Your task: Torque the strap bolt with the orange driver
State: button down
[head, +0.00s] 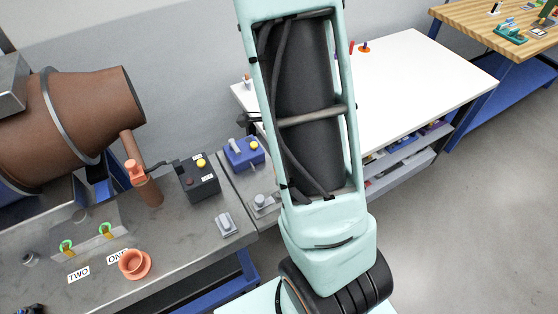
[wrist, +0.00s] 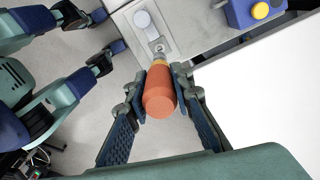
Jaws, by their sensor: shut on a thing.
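The orange driver (wrist: 159,95) is held between the two fingers of my gripper (wrist: 164,80) in the wrist view. Its metal tip end points up the picture at the strap bolt (wrist: 158,46), on the near end of a grey strap plate (wrist: 146,22). The tip is at or very close to the bolt; I cannot tell whether it is seated. In the head view the grey strap fitting (head: 262,204) shows on the right end of the bench. There, my arm hides the gripper, the driver and the bolt.
A blue box with a yellow button (wrist: 248,12) stands right of the plate, also seen in the head view (head: 243,152). A white table (head: 415,75) lies right. The grey bench (head: 190,255) holds a black box (head: 197,178), a grey switch (head: 227,224) and an orange cup (head: 134,264).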

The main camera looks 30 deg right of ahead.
jog(key=n+b, duration=0.1)
jog(key=n, duration=0.1)
jog(key=shift+f+n, duration=0.1)
jog(key=shift+n, duration=0.2)
jog(key=n+b, duration=0.3)
jog(key=n, duration=0.2)
jog(key=n+b, duration=0.1)
jog(key=n, duration=0.3)
jog(key=n+b, duration=0.1)
jog(key=n, duration=0.2)
jog(key=shift+w+b, duration=0.1)
jog(key=shift+b, duration=0.25)
jog(key=shift+f+b, duration=2.15)
jog(key=shift+f, duration=0.55)
jog(key=shift+f, duration=0.1)
jog(key=shift+f+b, duration=0.5)
jog(key=shift+r, duration=0.1)
